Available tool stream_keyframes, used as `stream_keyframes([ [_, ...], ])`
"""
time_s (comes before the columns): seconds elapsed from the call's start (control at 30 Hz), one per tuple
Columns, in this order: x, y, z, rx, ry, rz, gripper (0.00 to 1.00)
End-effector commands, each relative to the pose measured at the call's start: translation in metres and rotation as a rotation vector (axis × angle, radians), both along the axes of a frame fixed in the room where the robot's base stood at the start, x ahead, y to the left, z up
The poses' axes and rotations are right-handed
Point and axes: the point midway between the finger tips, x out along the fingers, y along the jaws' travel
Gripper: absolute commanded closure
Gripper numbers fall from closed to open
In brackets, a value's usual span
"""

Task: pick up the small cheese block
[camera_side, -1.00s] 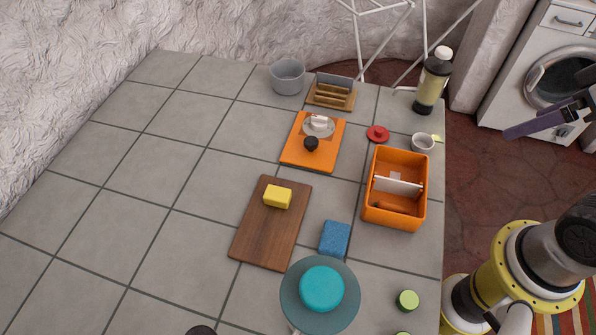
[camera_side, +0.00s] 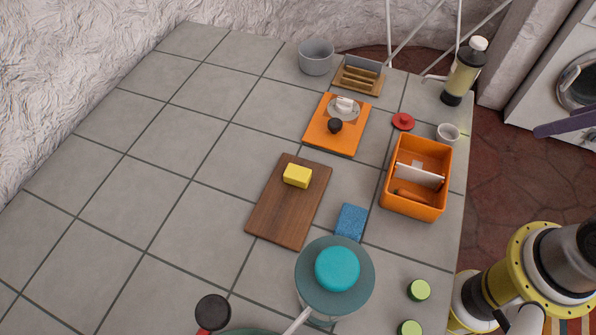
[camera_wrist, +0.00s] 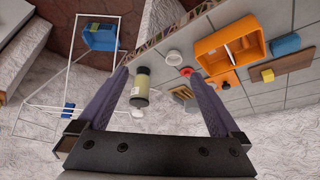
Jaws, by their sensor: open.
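The small cheese block (camera_side: 297,176) is yellow and lies on the upper part of the brown wooden board (camera_side: 280,212). In the wrist view the cheese (camera_wrist: 268,76) and board (camera_wrist: 296,60) appear at the far right. My gripper (camera_wrist: 156,74) is open, with two purple fingers spread wide and nothing held between them. It is well away from the cheese. In the side view only a purple finger shows, at the right edge. A dark-capped bottle (camera_wrist: 140,88) shows between the fingers in the wrist view, but it stands on the counter.
A blue sponge (camera_side: 351,222) lies right of the board. Beyond it is an orange bin (camera_side: 414,205) with a white divider. An orange board (camera_side: 350,147), a grey bowl (camera_side: 316,58) and a wooden rack (camera_side: 357,83) stand behind. A teal-lidded pot (camera_side: 337,269) is in front. Tiles left are clear.

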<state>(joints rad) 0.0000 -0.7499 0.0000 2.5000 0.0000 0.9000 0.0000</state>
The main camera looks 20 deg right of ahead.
Motion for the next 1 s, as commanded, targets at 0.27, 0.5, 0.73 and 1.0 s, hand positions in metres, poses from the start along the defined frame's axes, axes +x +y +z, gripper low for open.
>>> stream_keyframes([
  [0.27, 0.0, 0.0, 0.0, 0.0, 0.0, 0.0, 0.02],
  [0.5, 0.0, 0.0, 0.0, 0.0, 0.0, 0.0, 0.28],
  [0.73, -0.003, 0.0, -0.001, 0.001, 0.013, -0.002, 0.28],
  [1.0, 0.03, 0.008, 0.058, 0.005, 0.025, 0.031, 0.28],
])
